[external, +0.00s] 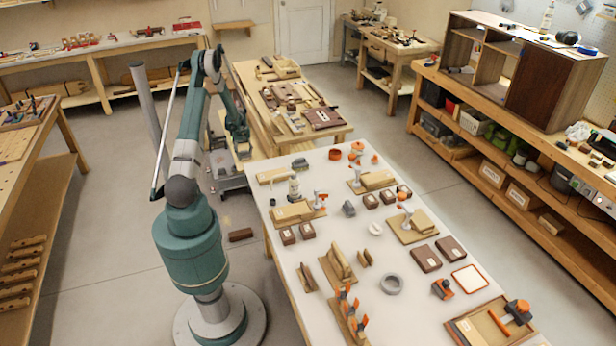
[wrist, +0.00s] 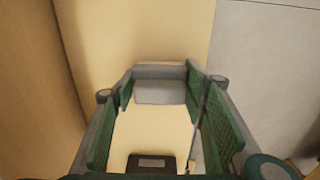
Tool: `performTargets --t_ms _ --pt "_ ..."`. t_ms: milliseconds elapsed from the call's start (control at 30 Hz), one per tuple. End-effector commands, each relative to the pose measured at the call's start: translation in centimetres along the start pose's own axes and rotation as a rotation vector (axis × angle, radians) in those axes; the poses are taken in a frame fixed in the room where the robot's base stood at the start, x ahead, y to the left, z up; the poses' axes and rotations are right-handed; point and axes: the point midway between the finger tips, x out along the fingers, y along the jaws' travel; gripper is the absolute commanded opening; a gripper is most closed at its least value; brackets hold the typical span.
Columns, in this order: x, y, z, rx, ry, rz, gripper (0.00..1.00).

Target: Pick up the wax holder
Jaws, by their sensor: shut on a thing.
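In the wrist view, my gripper (wrist: 160,92) has green ribbed pads on both sides. A grey block-shaped piece, which I take to be the wax holder (wrist: 160,91), sits between the fingertips, and the jaws are shut on it. A pale tan surface lies behind and below it. In the external view, my gripper (external: 242,150) points down at the left side of the far wooden bench, beside its edge. The held piece is too small to make out there.
The wooden bench (external: 335,130) carries several wooden pieces and tools. A long white-topped table (external: 372,285) in front holds many small items. A dark brown block (external: 240,235) lies on the floor near my base. Grey floor is open to the right of the benches.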

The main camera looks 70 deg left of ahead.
Motion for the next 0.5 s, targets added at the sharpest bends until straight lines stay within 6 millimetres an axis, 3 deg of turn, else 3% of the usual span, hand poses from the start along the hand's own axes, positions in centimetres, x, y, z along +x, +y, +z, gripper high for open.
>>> performTargets --t_ms 267,500 --pt "-1.8 0.0 0.0 0.000 0.000 0.000 0.29" --pt "-4.8 0.0 0.0 0.000 0.000 0.000 0.29"
